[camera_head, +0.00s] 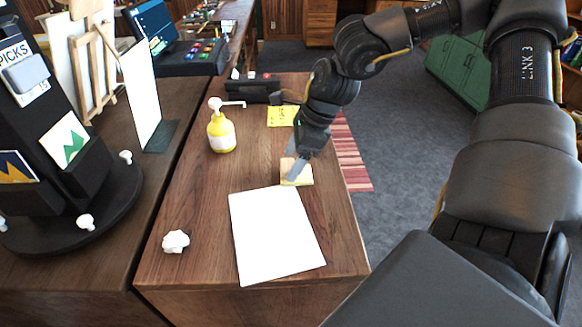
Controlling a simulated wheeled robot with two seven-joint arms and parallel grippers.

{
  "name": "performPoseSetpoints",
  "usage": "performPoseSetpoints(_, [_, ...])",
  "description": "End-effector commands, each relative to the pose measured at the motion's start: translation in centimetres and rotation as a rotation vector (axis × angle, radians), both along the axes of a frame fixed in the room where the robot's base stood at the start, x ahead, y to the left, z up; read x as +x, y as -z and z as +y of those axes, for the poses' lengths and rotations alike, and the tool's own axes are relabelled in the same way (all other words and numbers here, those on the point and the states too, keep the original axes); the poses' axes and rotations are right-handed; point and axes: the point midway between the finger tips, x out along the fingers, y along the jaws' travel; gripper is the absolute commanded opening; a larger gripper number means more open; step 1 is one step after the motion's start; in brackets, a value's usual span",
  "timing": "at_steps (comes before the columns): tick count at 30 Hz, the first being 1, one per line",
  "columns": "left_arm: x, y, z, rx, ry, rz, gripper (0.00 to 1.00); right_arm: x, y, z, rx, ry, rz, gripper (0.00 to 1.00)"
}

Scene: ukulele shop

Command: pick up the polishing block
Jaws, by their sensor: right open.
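The polishing block (304,176) is a small block with a tan top and a yellowish side. It lies on the wooden counter (180,205), just beyond the top right corner of a white sheet of paper. My right gripper (293,170) points down at the block, with a grey finger in front of its left part. The jaws are open. I cannot tell whether a finger touches the block, and the finger hides part of it. My left gripper is not in view.
A yellow pump bottle (221,132) stands left of the block. White paper (276,234) and a crumpled white lump (176,241) lie nearer. A yellow note (282,116) and a black device (252,92) are behind. A black pick stand (75,150) is at left.

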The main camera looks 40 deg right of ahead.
Motion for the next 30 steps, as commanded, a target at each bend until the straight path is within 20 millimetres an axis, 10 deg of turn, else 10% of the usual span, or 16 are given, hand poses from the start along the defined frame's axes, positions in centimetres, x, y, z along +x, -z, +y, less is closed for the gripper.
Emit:
performPoseSetpoints(12, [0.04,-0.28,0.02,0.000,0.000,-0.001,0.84,0.26,1.09,0.33,0.000,0.000,-0.001,0.70])
performPoseSetpoints(24, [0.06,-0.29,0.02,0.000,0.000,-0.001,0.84,0.27,1.07,0.34,0.000,0.000,-0.001,0.19])
performPoseSetpoints(30, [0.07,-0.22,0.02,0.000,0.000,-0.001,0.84,0.29,0.93,0.35,0.000,-0.001,-0.002,0.19])
